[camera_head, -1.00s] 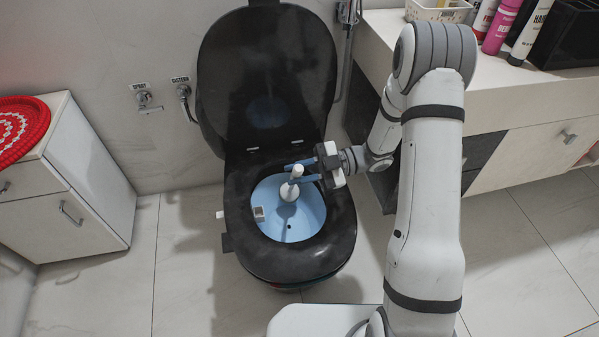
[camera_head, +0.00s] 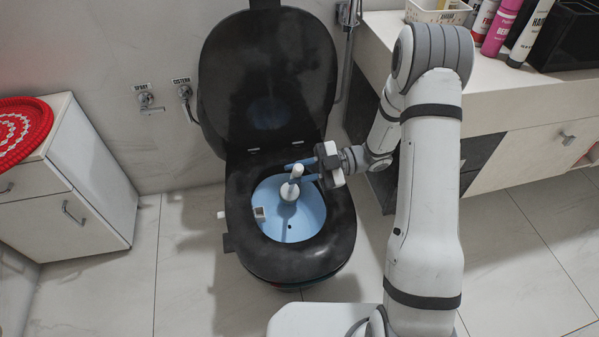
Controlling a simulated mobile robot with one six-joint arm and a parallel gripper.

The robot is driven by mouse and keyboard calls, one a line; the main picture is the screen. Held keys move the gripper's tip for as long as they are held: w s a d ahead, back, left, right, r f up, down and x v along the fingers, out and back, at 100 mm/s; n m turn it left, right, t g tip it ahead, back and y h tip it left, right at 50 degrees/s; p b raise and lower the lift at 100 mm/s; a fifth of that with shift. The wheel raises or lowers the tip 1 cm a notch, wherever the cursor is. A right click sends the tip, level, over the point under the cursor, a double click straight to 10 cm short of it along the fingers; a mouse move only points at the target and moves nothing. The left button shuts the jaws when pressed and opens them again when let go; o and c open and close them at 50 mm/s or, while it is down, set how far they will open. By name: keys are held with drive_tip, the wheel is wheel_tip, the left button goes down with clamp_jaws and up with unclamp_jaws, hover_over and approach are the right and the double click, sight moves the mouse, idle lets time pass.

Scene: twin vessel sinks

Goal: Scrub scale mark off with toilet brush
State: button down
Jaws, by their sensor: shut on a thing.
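The toilet (camera_head: 250,225) has a black seat and a raised black lid, with a light blue bowl (camera_head: 305,228) inside. A white toilet brush (camera_head: 290,193) stands tilted in the bowl, its head down near the bowl's inner surface. My gripper (camera_head: 298,173) reaches in from the right over the seat, its blue fingers shut on the brush handle. A small dark spot (camera_head: 290,228) shows low in the bowl; I cannot tell if it is the scale mark. The bowl surface under the brush head is hidden.
A small holder (camera_head: 259,214) hangs at the bowl's left rim. A counter (camera_head: 510,95) with bottles stands on the right. A white cabinet (camera_head: 85,190) with a red mat (camera_head: 18,130) stands on the left. The floor between is clear.

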drive_tip(key=shift+s+d+f, duration=0.1)
drive_tip(key=shift+s+f, duration=0.2)
drive_tip(key=shift+f, duration=0.35)
drive_tip(key=shift+w+r+p, duration=0.35)
drive_tip(key=shift+r+p, duration=0.15)
drive_tip(key=shift+r, duration=0.25)
drive_tip(key=shift+s+f+b, duration=0.35)
drive_tip(key=shift+f+b, duration=0.05)
drive_tip(key=shift+f, duration=0.4)
drive_tip(key=shift+w+r+p, duration=0.4)
drive_tip(key=shift+r+p, duration=0.3)
drive_tip(key=shift+r, duration=0.05)
drive_tip(key=shift+s+f+b, duration=0.35)
drive_tip(key=shift+s+f, duration=0.05)
drive_tip(key=shift+f, duration=0.35)
drive_tip(key=shift+r, duration=0.15)
drive_tip(key=s+d+r+p, duration=0.1)
drive_tip(key=s+r+p, duration=0.3)
drive_tip(key=r+p, duration=0.3)
drive_tip(key=s+d+r+p, duration=0.1)
drive_tip(key=s+r+p, duration=0.4)
drive_tip(key=r+p, duration=0.3)
wheel_tip(320, 180, up, 2)
drive_tip(key=shift+s+d+r, duration=0.15)
drive_tip(key=shift+d+r, duration=0.05)
